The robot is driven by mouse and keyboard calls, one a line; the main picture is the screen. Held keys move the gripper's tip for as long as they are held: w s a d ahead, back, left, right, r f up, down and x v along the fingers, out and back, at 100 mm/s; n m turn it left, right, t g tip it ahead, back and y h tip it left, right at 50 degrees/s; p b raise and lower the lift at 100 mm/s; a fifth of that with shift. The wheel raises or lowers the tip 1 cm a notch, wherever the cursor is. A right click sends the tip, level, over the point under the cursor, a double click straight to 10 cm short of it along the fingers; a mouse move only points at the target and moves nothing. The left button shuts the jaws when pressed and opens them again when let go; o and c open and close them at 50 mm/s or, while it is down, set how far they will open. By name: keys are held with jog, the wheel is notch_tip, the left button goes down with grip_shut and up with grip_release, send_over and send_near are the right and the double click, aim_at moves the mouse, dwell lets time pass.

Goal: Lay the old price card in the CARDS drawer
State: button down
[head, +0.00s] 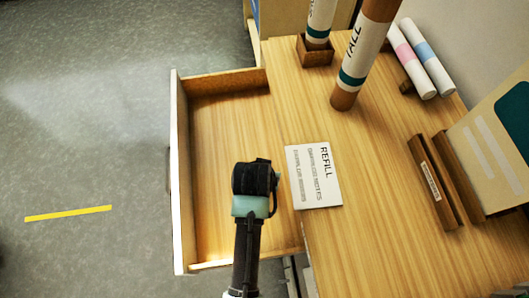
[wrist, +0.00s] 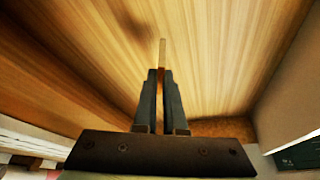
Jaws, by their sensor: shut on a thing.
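My gripper (head: 255,180) is over the open drawer (head: 215,125), near its right side, seen from above in the head view. In the wrist view my gripper (wrist: 160,75) is shut on a thin, pale tan piece (wrist: 162,52), seen edge-on between the fingertips. It looks like the card, but its face and any print do not show. The head view hides it behind my gripper. Bare wood grain lies beyond it in the wrist view; I cannot tell whether it touches. The drawer floor looks empty where visible. No CARDS label is readable.
A white REFILL card (head: 315,175) lies on the tabletop (head: 380,200), just right of my gripper. A tall brown tube (head: 365,50), white rolls (head: 425,55) and a dark wooden rail (head: 434,185) stand farther right. The drawer's front wall (head: 180,170) bounds the left.

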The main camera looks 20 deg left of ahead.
jog(key=shift+f, duration=1.35)
jog(key=c, duration=1)
grip_release()
jog(key=shift+f, duration=0.1)
jog(key=p+v, duration=0.1)
jog(key=v, duration=1.1)
jog(key=shift+w, duration=0.1)
